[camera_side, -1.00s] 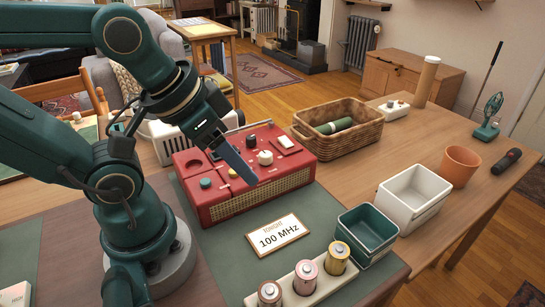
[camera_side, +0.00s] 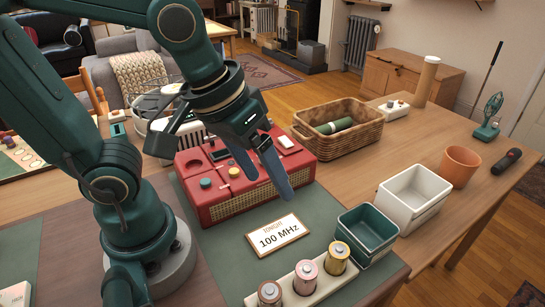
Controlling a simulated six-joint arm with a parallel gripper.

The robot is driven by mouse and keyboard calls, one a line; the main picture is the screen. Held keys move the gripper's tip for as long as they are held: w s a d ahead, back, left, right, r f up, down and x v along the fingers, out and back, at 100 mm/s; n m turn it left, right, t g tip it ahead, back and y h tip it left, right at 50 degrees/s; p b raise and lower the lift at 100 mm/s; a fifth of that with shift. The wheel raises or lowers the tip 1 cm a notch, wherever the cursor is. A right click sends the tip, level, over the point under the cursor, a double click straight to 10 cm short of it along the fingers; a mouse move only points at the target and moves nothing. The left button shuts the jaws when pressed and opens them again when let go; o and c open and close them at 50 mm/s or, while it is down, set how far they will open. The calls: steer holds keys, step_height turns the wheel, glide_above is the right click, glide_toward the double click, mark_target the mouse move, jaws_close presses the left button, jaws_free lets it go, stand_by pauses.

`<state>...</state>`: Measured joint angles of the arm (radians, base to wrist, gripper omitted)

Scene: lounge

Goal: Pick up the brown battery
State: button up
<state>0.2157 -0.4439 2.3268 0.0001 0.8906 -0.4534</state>
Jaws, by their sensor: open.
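Three batteries stand upright in a cream holder (camera_side: 322,290) at the front of the table. The brown battery (camera_side: 270,293) is at the left end, partly cut off by the bottom edge of the view. A pink battery (camera_side: 306,277) is in the middle and a yellow one (camera_side: 337,258) is at the right. My gripper (camera_side: 272,190) is open and empty, pointing down over the front right part of the red radio. It is above and behind the batteries, well apart from the brown one.
The red radio (camera_side: 215,207) lies under my gripper. A card reading "100 MHz" (camera_side: 278,234) lies between radio and holder. A green bin (camera_side: 367,237) and a white bin (camera_side: 411,196) stand right of the batteries. A wicker basket (camera_side: 345,139) is behind.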

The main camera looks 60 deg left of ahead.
mark_target(270, 291)
steer(key=s+d+f+m+g, duration=0.1)
steer(key=d+f, duration=0.1)
steer(key=d, duration=0.1)
steer(key=s+d+f+m+g, duration=0.1)
steer(key=s+d+f, duration=0.1)
steer(key=d+f, duration=0.1)
steer(key=s+d+f+m+g, duration=0.1)
steer(key=d+f+g, duration=0.1)
steer(key=d, duration=0.1)
steer(key=shift+s+d+f+y, duration=0.2)
steer(key=shift+s+f+y, duration=0.15)
steer(key=shift+y, duration=0.05)
steer(key=shift+f, duration=2.45)
jaws_close()
